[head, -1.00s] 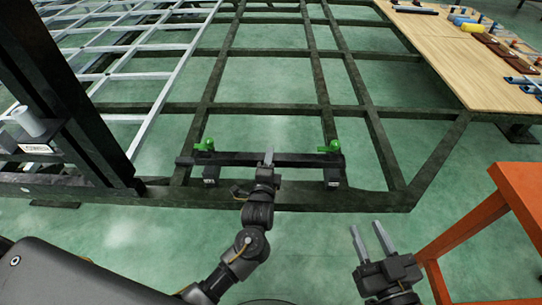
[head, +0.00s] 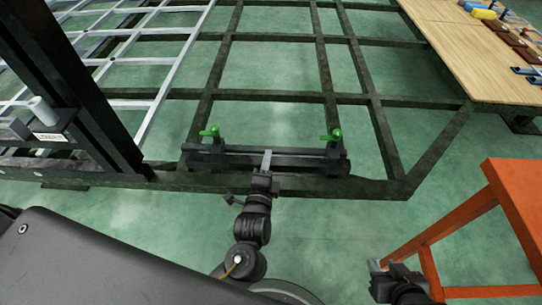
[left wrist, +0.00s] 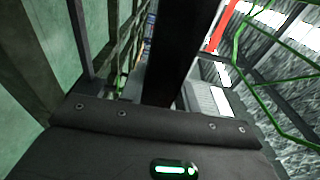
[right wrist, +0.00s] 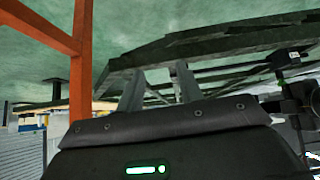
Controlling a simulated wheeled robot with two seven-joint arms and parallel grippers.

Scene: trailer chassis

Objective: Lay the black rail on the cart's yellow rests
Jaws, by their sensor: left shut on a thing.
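The black rail (head: 222,161) lies sideways along the near side of the dark chassis frame, near two green-handled clamps (head: 211,132) and (head: 333,136). My left gripper (head: 267,161) is shut on the middle of the rail. The rail runs up as a dark bar in the left wrist view (left wrist: 182,50). Whether the rail touches the clamp blocks, I cannot tell. My right gripper (head: 380,267) is empty at the lower right; its two fingers stand apart in the right wrist view (right wrist: 158,88). The cart and its yellow rests are not recognisable in any view.
An orange stand (head: 515,185) is at the right, close to my right gripper. A wooden deck (head: 462,50) with small parts is at the upper right. A dark post (head: 62,80) rises at the left. Green floor (head: 330,225) is open in front of the chassis.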

